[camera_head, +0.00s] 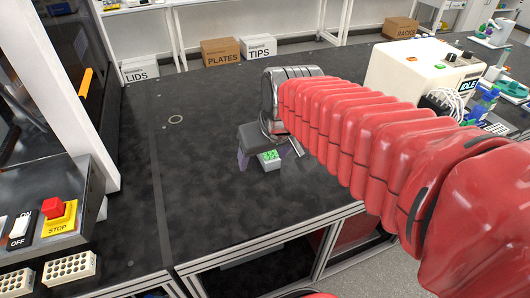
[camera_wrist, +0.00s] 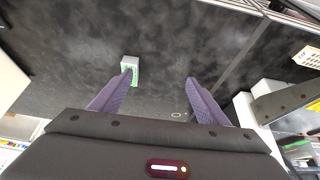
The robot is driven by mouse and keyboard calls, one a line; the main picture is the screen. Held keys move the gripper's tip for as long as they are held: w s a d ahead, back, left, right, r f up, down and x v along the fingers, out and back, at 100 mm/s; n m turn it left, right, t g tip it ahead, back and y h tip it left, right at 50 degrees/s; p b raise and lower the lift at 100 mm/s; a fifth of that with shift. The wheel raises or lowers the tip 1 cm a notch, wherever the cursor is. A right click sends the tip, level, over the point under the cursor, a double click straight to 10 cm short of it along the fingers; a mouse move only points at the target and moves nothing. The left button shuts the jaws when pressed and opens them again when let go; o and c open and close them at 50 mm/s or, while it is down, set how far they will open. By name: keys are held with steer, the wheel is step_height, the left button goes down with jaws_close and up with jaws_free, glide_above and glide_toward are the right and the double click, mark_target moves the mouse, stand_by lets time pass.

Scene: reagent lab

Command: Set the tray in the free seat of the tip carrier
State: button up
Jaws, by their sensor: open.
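A small pale tray with a green patterned top (camera_head: 268,158) sits on the dark bench. It also shows in the wrist view (camera_wrist: 130,64), above and left of centre. My gripper (camera_head: 264,160) is over the bench beside the tray, with purple fingers spread apart and nothing held. In the wrist view my gripper (camera_wrist: 160,78) is open; the left fingertip overlaps the tray's lower edge, and the tray is not centred between the fingers. I cannot tell whether they touch. I cannot make out a tip carrier with a free seat in either view.
White hole-patterned racks (camera_head: 70,268) stand at the lower left near a red stop button (camera_head: 57,208). A cream instrument marked IDLE (camera_head: 410,75) stands at the back right. Boxes labelled PLATES (camera_head: 220,51) and TIPS (camera_head: 258,46) are beyond the bench. The bench's left middle is clear.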

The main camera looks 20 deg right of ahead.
steer(key=w+d+f, duration=0.3)
steer(key=w+d, duration=0.1)
steer(key=w, duration=0.6)
glide_above(269, 153)
steer(key=s, duration=0.3)
step_height(269, 153, down, 7)
steer(key=shift+f+g, duration=0.2)
steer(key=shift+g, duration=0.2)
steer(key=x, duration=0.8)
steer(key=shift+w+f, duration=0.1)
steer(key=shift+f, duration=0.15)
steer(key=shift+x, duration=2.55)
steer(key=shift+w, duration=0.1)
steer(key=shift+f, duration=0.3)
